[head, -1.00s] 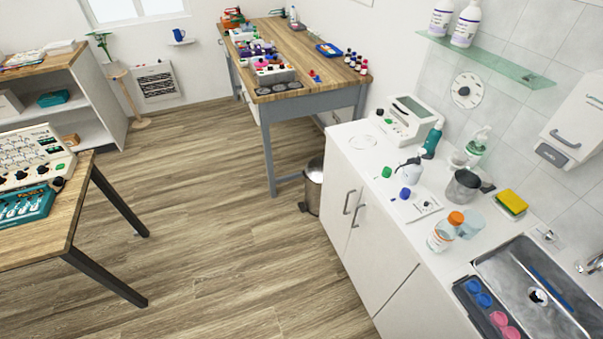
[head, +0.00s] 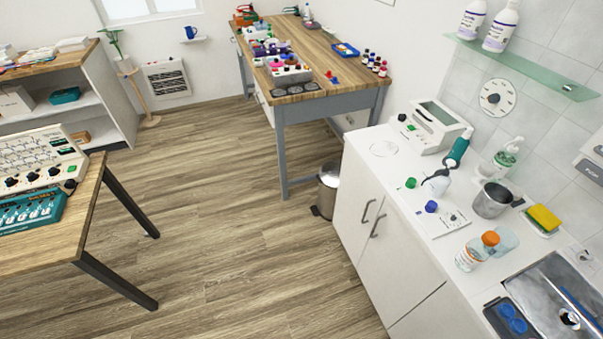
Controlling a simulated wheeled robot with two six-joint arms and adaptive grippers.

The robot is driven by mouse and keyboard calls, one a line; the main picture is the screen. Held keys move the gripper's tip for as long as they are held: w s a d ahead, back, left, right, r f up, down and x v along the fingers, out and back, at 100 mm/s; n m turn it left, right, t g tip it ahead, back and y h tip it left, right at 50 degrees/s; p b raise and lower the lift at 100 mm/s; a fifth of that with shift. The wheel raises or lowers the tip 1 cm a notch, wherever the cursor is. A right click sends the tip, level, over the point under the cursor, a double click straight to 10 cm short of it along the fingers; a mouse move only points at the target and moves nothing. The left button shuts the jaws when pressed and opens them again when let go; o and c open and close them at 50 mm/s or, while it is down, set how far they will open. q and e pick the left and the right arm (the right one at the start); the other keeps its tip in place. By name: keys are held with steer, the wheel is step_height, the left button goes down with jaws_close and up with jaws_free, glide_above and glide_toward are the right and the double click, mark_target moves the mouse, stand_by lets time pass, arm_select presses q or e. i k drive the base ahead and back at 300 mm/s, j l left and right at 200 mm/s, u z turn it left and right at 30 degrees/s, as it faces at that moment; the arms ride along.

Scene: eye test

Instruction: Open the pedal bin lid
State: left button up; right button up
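The pedal bin (head: 327,189) is a small silver metal bin with a dark base. It stands on the wooden floor between the workbench and the white cabinet. Its right side is partly hidden behind the cabinet. Its top looks closed, though the lid is small in the picture. A dark pedal (head: 316,212) sticks out low at its left front. Neither of my grippers shows in the head view.
The white cabinet (head: 385,245) with sink and bottles stands at the right. The wooden workbench (head: 345,73) is behind the bin. A table (head: 85,225) with dark legs is at the left. The floor (head: 220,220) between them is clear.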

mark_target(329, 175)
steer(key=i+j+u, duration=0.6)
steer(key=i+u, duration=0.15)
steer(key=i, duration=0.3)
steer(key=i+u, duration=0.35)
steer(key=i, duration=0.2)
steer(key=i+j+z, duration=0.1)
steer(key=i+z, duration=0.2)
steer(key=i+j+z, duration=0.3)
steer(key=i, duration=0.15)
steer(key=i+j+z, duration=0.15)
steer(key=i+z, duration=0.15)
steer(key=i+j+z, duration=0.2)
steer(key=z, duration=0.2)
steer(key=i+j+z, duration=0.2)
steer(key=z, duration=0.25)
steer(key=i+j+z, duration=0.15)
steer(key=j+z, duration=0.25)
steer(key=i+j+z, duration=0.1)
steer(key=j+z, duration=0.6)
steer(key=z, duration=0.15)
